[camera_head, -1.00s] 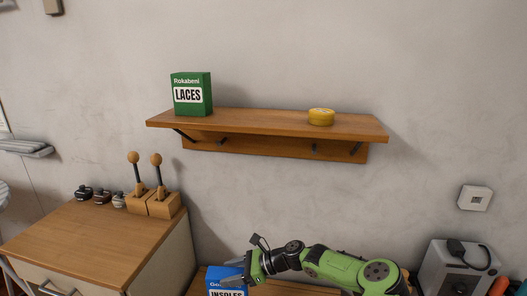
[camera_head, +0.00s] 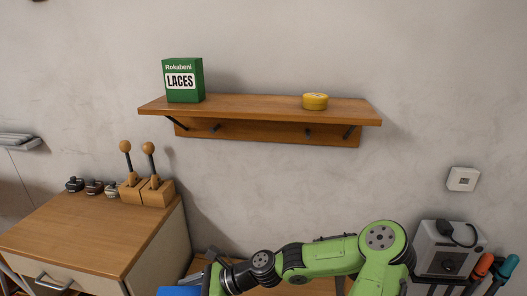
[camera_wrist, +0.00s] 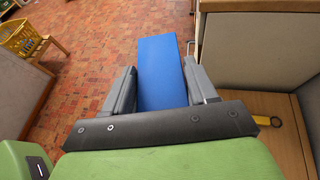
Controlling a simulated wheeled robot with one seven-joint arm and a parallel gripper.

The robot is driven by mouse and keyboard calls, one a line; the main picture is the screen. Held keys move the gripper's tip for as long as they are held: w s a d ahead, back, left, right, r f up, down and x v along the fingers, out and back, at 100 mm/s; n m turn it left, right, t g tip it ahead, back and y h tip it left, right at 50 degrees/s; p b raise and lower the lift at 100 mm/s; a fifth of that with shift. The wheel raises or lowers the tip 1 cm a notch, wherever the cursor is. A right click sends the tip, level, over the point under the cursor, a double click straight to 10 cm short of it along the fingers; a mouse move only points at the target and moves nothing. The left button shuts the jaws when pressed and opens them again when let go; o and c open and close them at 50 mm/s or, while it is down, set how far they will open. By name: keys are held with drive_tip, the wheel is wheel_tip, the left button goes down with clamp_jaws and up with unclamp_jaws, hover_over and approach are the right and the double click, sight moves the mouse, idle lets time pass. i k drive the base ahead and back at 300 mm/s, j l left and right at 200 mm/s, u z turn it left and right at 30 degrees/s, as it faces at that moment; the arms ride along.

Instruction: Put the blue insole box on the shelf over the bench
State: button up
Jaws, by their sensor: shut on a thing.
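The blue insole box (camera_head: 180,291) shows only by its top at the bottom edge of the head view. In the wrist view the blue box (camera_wrist: 162,75) stands between the two grey fingers of my gripper (camera_wrist: 162,92), which is shut on it. My gripper also shows partly at the bottom of the head view (camera_head: 208,280). The wooden shelf (camera_head: 230,104) is on the wall, higher than my gripper and to its right. The bench (camera_head: 300,288) shows only in part below the shelf, behind my arm.
A green laces box (camera_head: 183,80) stands on the shelf's left part and a yellow round tin (camera_head: 315,101) on its right. The shelf between them is clear. A wooden-topped cabinet (camera_head: 90,235) with shoe-tree-like knobbed stands (camera_head: 150,190) is at left. A grey machine (camera_head: 447,248) is at right.

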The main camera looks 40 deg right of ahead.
sight(249, 103)
drive_tip(key=j+z, duration=0.8)
drive_tip(key=k+l, duration=0.05)
drive_tip(key=l, duration=0.1)
